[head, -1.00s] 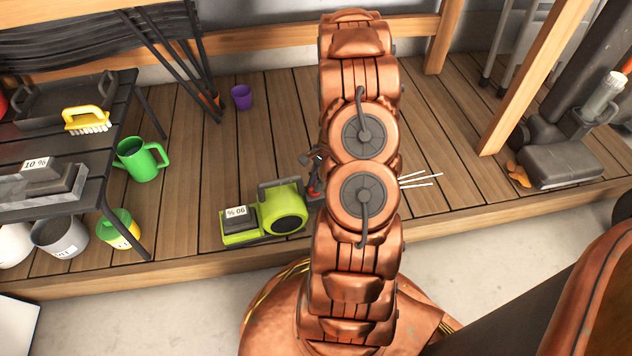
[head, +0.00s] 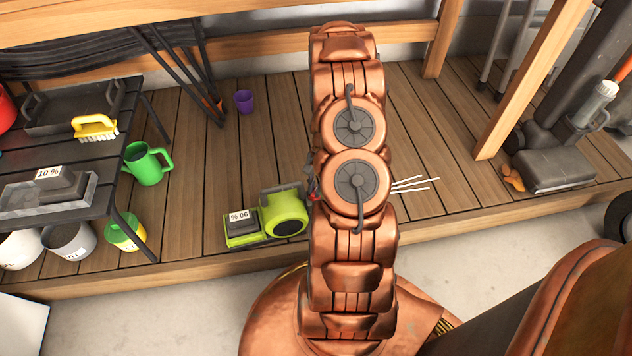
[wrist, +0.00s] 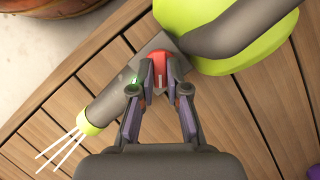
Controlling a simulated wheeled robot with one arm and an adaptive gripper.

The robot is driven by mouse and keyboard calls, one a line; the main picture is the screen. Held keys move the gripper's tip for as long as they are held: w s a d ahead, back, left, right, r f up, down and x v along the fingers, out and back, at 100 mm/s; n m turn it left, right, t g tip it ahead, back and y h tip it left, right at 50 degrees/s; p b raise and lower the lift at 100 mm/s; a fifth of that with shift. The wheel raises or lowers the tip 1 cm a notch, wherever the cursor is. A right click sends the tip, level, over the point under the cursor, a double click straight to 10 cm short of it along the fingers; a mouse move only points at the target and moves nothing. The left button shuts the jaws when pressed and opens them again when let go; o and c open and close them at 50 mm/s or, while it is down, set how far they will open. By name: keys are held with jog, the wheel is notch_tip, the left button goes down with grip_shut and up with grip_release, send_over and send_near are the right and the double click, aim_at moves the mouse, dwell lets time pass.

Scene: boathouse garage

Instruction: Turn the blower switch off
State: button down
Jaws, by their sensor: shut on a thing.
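The blower (head: 285,212) lies on the wooden deck, a lime-green body with a dark grey nozzle (wrist: 112,98) in the wrist view. Its red switch knob (wrist: 160,57) sits on a grey plate between body and nozzle. My gripper (wrist: 160,78) is shut on this knob, one finger on each side. A pale mark shows on the knob between the fingers; its setting cannot be read. Several white streaks (wrist: 62,150) leave the lime nozzle tip. In the head view my arm covers most of the nozzle, and the streaks (head: 415,184) show to its right.
A grey block labelled 90 % (head: 241,222) sits at the blower's left end. A dark table (head: 70,208) at left holds a yellow brush (head: 95,127). A green watering can (head: 148,165) and purple cup (head: 244,101) stand on the deck. A wooden post (head: 515,85) rises at right.

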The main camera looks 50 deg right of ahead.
jog(key=n+g+p, duration=0.1)
jog(key=n+p, duration=0.1)
jog(key=n+g+h+p, duration=0.1)
jog(key=n, duration=0.2)
jog(key=shift+w+a+r+p, duration=0.1)
jog(key=shift+w+a+p, duration=0.1)
jog(key=shift+p, duration=0.2)
jog(key=shift+n+h+p, duration=0.3)
jog(key=shift+n+p, duration=0.35)
jog(key=shift+n, duration=0.65)
jog(key=shift+g, duration=0.3)
jog(key=c, duration=1.2)
grip_release()
jog(key=shift+o, duration=0.2)
